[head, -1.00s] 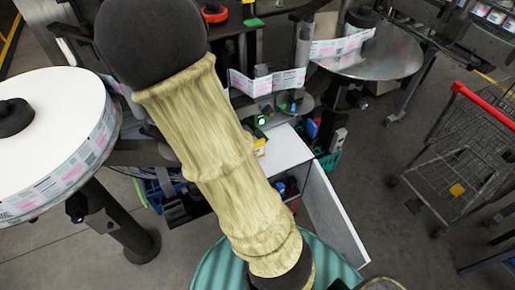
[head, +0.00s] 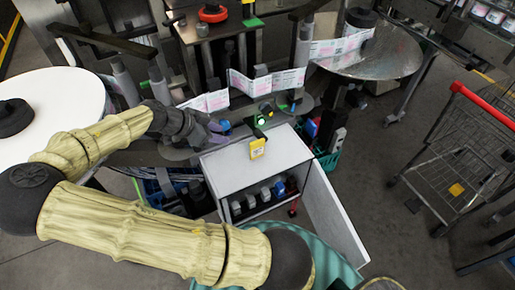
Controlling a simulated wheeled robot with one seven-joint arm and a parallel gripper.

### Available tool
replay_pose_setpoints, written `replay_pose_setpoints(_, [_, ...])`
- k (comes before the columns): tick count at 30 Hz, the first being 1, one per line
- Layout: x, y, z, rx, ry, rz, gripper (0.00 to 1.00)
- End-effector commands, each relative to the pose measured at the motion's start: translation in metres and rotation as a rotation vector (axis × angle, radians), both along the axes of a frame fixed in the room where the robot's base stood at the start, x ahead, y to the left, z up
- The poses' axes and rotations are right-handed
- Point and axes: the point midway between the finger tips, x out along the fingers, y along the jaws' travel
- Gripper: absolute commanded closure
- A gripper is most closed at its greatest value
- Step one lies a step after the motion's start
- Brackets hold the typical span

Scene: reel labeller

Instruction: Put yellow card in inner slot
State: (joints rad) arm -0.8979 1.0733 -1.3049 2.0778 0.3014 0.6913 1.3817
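A yellow card (head: 258,148) with a pale label stands upright at the back edge of the white cabinet top. It is just below a small dark device with a green light (head: 261,121); I cannot tell whether a holder grips it. My gripper (head: 217,133) is left of the card, over the labeller's metal plate, and apart from the card. Its grey fingers look parted with nothing clear between them. I cannot make out which opening is the inner slot.
The white cabinet (head: 225,170) has its door (head: 333,215) swung open at the right and several small items inside. A label strip (head: 285,80) runs behind. A green crate (head: 328,162) stands right of the cabinet. A wire cart (head: 465,145) is at the far right.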

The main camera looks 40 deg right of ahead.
Motion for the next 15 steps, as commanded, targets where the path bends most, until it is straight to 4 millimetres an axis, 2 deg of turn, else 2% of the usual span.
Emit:
replay_pose_setpoints(8, [-0.003, -0.008, -0.005, 0.002, 0.005, -0.006, 0.63])
replay_pose_setpoints(15, [-0.010, -0.036, -0.030, 0.002, 0.006, -0.009, 0.63])
